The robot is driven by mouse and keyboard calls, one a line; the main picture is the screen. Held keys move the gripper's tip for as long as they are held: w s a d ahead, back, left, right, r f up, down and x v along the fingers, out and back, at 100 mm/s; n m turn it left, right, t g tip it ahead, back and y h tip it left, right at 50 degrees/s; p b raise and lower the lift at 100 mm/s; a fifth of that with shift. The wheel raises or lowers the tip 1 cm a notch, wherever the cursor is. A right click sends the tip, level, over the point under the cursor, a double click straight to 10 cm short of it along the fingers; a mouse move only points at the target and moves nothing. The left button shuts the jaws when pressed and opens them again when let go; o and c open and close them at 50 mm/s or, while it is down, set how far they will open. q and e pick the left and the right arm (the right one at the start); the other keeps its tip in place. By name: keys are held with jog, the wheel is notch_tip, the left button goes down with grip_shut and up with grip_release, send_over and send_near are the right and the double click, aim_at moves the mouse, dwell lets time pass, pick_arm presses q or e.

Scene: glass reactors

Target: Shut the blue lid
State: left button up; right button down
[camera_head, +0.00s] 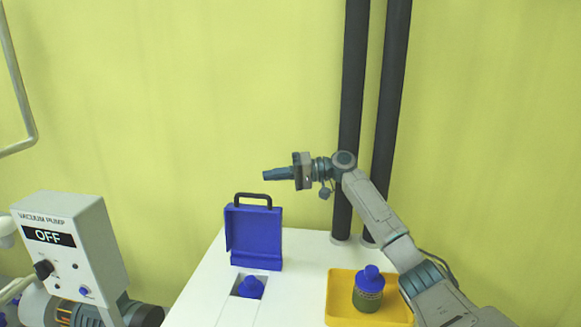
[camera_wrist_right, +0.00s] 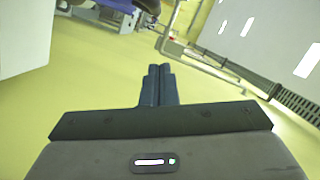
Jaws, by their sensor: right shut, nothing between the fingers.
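The blue lid (camera_head: 254,236) stands upright and open behind a square opening in the white table top. It has a black handle (camera_head: 253,198) on its upper edge. A blue-capped item (camera_head: 250,287) sits in the opening in front of the lid. My right gripper (camera_head: 268,175) is shut and empty, pointing left, above and slightly right of the lid's handle and apart from it in the picture. Its closed fingers (camera_wrist_right: 158,85) also show in the right wrist view, with nothing between them. My left gripper is not in view.
A yellow tray (camera_head: 340,312) holds a dark green jar with a blue cap (camera_head: 369,283) on the right of the white table (camera_head: 207,292). A vacuum pump box (camera_head: 72,245) reading OFF stands at the left. Two black pipes (camera_head: 352,110) rise behind the table.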

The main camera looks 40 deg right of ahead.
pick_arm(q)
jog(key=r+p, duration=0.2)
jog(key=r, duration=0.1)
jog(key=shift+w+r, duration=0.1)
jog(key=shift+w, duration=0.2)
pick_arm(e)
jog(key=a, duration=0.1)
jog(key=a+f, duration=0.1)
jog(key=a, duration=0.1)
jog(key=s+a+f, duration=0.1)
jog(key=shift+a, duration=0.2)
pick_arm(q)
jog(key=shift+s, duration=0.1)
pick_arm(e)
jog(key=shift+s, duration=0.1)
